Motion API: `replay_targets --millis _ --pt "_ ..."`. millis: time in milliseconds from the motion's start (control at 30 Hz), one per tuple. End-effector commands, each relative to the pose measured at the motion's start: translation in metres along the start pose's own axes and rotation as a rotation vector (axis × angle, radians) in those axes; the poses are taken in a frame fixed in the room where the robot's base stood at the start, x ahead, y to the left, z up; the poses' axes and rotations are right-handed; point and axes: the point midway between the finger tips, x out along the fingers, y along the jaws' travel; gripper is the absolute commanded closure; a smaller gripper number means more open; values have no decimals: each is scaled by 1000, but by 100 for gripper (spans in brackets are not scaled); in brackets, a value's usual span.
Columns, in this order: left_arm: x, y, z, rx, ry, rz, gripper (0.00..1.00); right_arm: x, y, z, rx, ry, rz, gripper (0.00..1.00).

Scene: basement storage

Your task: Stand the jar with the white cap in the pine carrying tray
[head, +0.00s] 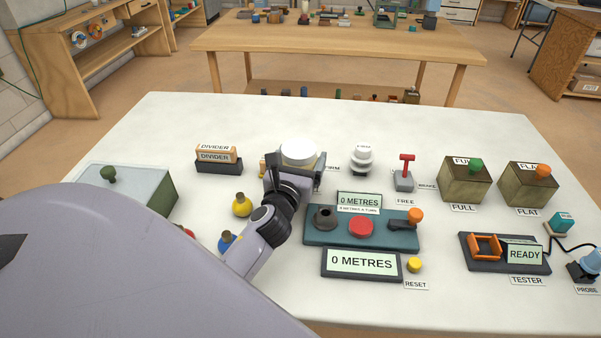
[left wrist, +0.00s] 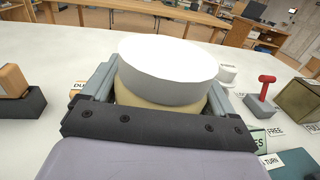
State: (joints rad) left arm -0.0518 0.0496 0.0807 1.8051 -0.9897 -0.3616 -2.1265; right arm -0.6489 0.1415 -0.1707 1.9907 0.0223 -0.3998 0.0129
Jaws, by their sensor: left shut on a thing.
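The jar with the white cap (head: 298,152) is between the fingers of my left gripper (head: 293,178), near the middle of the white table. In the left wrist view the white cap (left wrist: 168,65) stands above the fingers, with a band of the beige jar body (left wrist: 130,97) below it. My left gripper is shut on the jar, which looks upright. The jar's lower part is hidden, and I cannot tell whether it touches the table. I cannot make out a pine carrying tray in either view. My right gripper is not in view.
A divider stand (head: 218,164) is left of the jar, and a white knob (head: 362,160) and red lever (head: 404,172) are to its right. A teal panel (head: 330,238) lies in front. A green box (head: 135,190) and yellow bulb (head: 242,205) are left. The far table edge is mostly clear.

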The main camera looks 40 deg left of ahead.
Motion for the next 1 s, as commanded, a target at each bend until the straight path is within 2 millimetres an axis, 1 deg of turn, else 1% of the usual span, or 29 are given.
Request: replay_targets --millis 33,133,333,467,600,633,667,867,1000 --pt "0 0 -13 -2 0 2 58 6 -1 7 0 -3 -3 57" --pt "0 0 -22 -2 -2 1 58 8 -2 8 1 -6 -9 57" --pt "0 0 -24 1 -4 0 58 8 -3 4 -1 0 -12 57" --pt "0 0 -24 1 -3 0 58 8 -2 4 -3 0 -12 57" --pt "0 0 -28 1 -3 0 58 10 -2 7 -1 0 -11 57" --pt "0 0 -29 1 0 0 6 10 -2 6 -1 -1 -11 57" --pt "0 0 -28 1 0 0 0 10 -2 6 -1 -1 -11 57" --pt "0 0 -28 1 1 0 0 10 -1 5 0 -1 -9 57" --pt "0 0 -22 0 0 1 0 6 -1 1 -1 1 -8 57"
